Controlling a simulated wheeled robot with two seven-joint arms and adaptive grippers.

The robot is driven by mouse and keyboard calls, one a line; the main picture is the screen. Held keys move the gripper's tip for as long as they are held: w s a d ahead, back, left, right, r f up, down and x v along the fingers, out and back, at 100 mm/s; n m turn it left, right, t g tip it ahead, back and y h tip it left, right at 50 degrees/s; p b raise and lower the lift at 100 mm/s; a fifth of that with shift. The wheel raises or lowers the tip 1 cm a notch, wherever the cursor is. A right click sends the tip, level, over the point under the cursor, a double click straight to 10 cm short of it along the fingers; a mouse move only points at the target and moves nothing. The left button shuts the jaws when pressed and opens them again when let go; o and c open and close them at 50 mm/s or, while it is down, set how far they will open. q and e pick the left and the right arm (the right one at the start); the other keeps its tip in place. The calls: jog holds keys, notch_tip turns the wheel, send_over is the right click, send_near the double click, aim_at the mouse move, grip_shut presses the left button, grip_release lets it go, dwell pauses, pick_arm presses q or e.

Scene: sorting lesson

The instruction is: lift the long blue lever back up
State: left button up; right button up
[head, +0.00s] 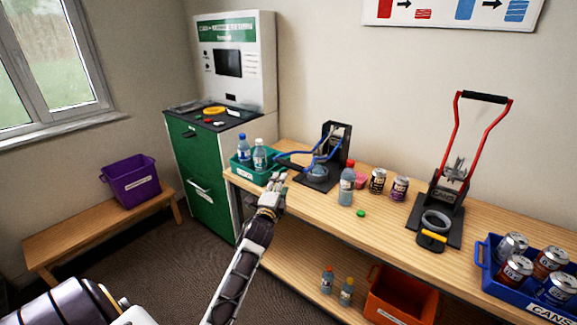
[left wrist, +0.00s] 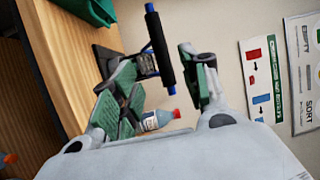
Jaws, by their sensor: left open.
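The long blue lever (head: 300,153) belongs to a black can press (head: 336,140) on the bench. Its blue arms are lowered and reach out to the left and front. In the left wrist view its black grip with blue ends (left wrist: 160,48) shows between the fingers, with a gap on both sides. My left gripper (head: 278,181) is open and empty at the bench's front edge, just below the lever's end. It also shows in the left wrist view (left wrist: 157,72). My right gripper is not in view.
A green tray with bottles (head: 241,172) stands left of the lever. A clear bottle with a red cap (head: 347,186), cans (head: 378,181) and a green cap (head: 361,213) stand to the right. A red-handled press (head: 455,170) and blue crate (head: 486,277) are farther right.

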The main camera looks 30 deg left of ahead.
aim_at(288, 166)
pick_arm(q)
jog(key=x, duration=0.6)
jog(key=shift+w+a+r, duration=0.1)
jog(key=shift+w+a, duration=0.2)
jog(key=shift+w, duration=0.45)
jog(key=shift+x, duration=1.35)
jog(key=shift+w+r, duration=0.1)
jog(key=shift+w, duration=0.2)
jog(key=shift+x, duration=0.8)
jog(key=shift+w+a, duration=0.15)
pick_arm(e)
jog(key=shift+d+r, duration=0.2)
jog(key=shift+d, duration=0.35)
